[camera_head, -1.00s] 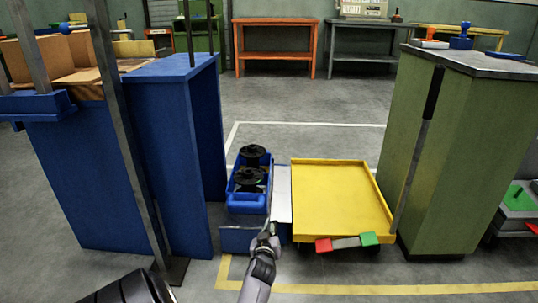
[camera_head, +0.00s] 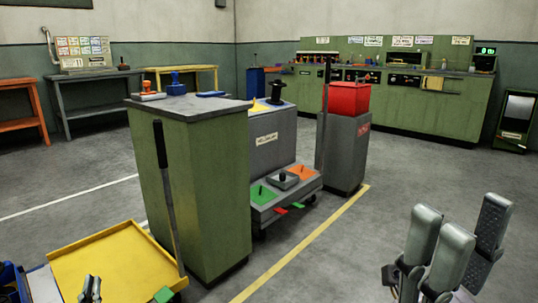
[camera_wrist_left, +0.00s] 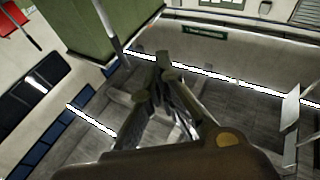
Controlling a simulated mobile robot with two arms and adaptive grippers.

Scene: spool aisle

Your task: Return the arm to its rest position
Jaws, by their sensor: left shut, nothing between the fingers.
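My left gripper (camera_head: 90,287) shows at the bottom left of the head view, over the near part of the yellow tray cart (camera_head: 120,250). It is shut and empty. In the left wrist view its dark fingers (camera_wrist_left: 160,68) come together at the tips, with nothing between them. My right gripper (camera_head: 455,245) is at the lower right of the head view, over bare floor. Its grey fingers stand apart, pointing up, and hold nothing visible. Most of both arms is out of view.
A green cabinet (camera_head: 200,185) with a pole stands just beyond the yellow tray. Behind it are a low cart with coloured pads (camera_head: 285,188) and a grey pedestal with a red box (camera_head: 348,100). Grey floor is open at centre right, around the yellow line (camera_head: 300,245).

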